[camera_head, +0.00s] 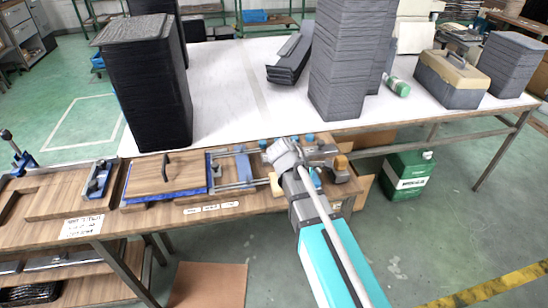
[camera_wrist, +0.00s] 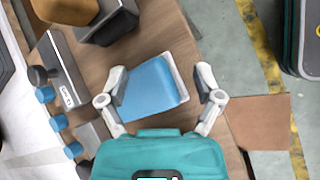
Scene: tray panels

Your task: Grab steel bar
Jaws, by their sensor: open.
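Thin steel bars (camera_head: 232,186) lie on the wooden workbench in the head view, left of my arm, around a small blue fixture (camera_head: 243,165). I cannot tell which bar is the task's steel bar. In the wrist view my gripper (camera_wrist: 164,84) is open, its two fingers spread on either side of a blue block (camera_wrist: 152,90) with a pale metallic edge. No contact between the fingers and the block is clear. In the head view my arm hides the fingers and part of the bench.
A wooden tray with blue edging (camera_head: 165,178) and a small clamp (camera_head: 97,180) lie left on the bench. Tall dark tray stacks (camera_head: 145,90) (camera_head: 350,60) stand on the white table behind. A dark labelled block (camera_wrist: 62,75) sits left of the gripper. A green can (camera_head: 407,175) stands on the floor.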

